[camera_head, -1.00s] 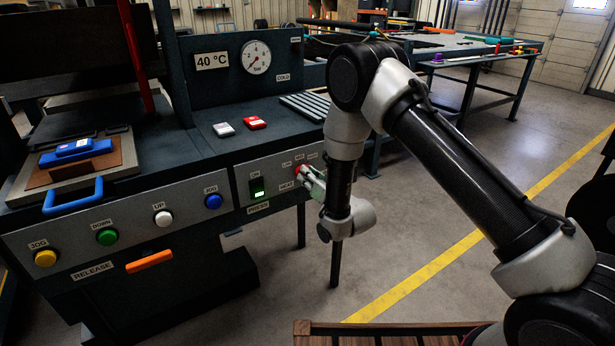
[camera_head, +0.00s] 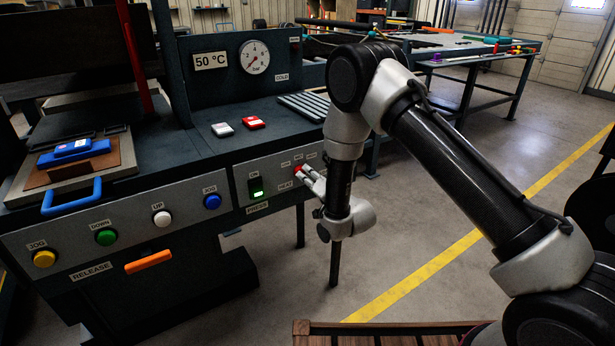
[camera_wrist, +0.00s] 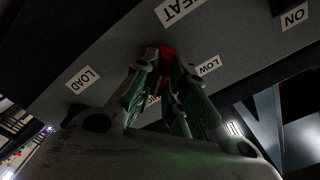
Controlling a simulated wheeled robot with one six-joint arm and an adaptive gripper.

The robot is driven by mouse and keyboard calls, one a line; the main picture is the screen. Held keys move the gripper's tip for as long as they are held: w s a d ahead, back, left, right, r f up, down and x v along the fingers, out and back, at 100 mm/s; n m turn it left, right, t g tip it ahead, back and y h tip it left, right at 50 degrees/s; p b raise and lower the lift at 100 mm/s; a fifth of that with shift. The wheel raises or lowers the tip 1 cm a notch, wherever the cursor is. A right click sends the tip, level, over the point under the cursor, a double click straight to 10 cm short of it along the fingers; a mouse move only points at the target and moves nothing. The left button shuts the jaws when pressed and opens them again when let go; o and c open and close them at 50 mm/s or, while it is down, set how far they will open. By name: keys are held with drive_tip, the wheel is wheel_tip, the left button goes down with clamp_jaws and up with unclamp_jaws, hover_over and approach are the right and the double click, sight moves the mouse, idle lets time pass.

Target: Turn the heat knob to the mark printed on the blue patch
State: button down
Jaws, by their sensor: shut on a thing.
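The red heat knob (camera_head: 299,169) is on the right part of the press front panel. My gripper (camera_head: 307,174) is shut on it, reaching in from the right. In the wrist view the knob (camera_wrist: 166,52) shows red between the two fingertips of my gripper (camera_wrist: 164,62). Labels around it read HEAT and LOW, and one more is partly hidden by a finger. The knob's pointer is hidden. The blue patch (camera_head: 72,148) lies on a brown piece on the press plate at left; its print is too small to read. The display (camera_head: 210,61) reads 50 °C.
Yellow, green, white and blue buttons and an orange release handle (camera_head: 148,262) line the left panel. White and red small blocks (camera_head: 252,122) lie on the press top. A dial gauge (camera_head: 254,57) stands behind.

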drive_tip(key=c, duration=1.5)
unclamp_jaws()
drive_tip(key=shift+o, duration=0.2)
drive_tip(key=shift+s+d, duration=0.1)
drive_tip(key=v, duration=1.1)
drive_tip(key=shift+s+d, duration=0.25)
drive_tip(key=shift+s, duration=0.05)
